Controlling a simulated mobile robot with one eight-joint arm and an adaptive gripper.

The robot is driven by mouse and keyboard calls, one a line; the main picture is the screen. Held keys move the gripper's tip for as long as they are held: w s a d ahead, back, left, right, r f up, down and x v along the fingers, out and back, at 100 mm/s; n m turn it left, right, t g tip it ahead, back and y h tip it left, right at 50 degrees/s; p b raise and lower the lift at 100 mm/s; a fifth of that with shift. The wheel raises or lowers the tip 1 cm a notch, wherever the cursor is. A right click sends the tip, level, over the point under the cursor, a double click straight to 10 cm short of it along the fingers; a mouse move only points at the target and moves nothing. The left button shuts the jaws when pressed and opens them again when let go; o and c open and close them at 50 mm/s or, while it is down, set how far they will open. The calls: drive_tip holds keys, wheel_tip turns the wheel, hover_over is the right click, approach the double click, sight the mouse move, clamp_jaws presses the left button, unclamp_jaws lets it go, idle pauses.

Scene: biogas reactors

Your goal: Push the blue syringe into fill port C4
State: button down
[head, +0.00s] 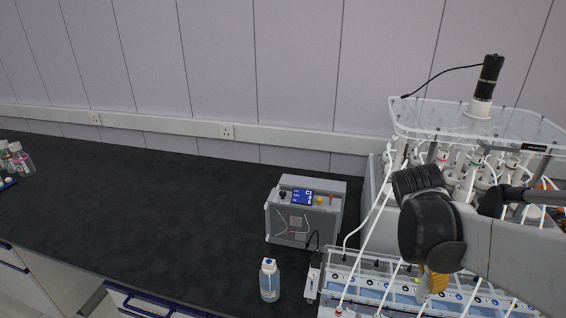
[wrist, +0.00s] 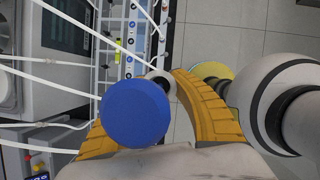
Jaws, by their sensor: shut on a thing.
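My gripper (head: 432,283) shows in the head view at the lower right, over the clear rack with a row of ports (head: 375,284). In the wrist view, my gripper's yellow fingers (wrist: 150,100) are closed around the blue syringe, whose round blue end (wrist: 137,113) faces the camera. I cannot read which port is C4. The syringe's tip is hidden, so I cannot tell whether it touches a port.
White tubes (wrist: 75,62) cross the space around the rack. The reactor unit (head: 480,125) with its clear lid stands behind my arm. A grey control box (head: 305,210) and a blue-white bottle (head: 269,280) stand left of the rack. The dark bench (head: 150,210) is mostly clear.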

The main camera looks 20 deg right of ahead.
drive_tip(key=shift+r, duration=0.15)
drive_tip(key=shift+r+p, duration=1.3)
drive_tip(key=shift+r, duration=0.05)
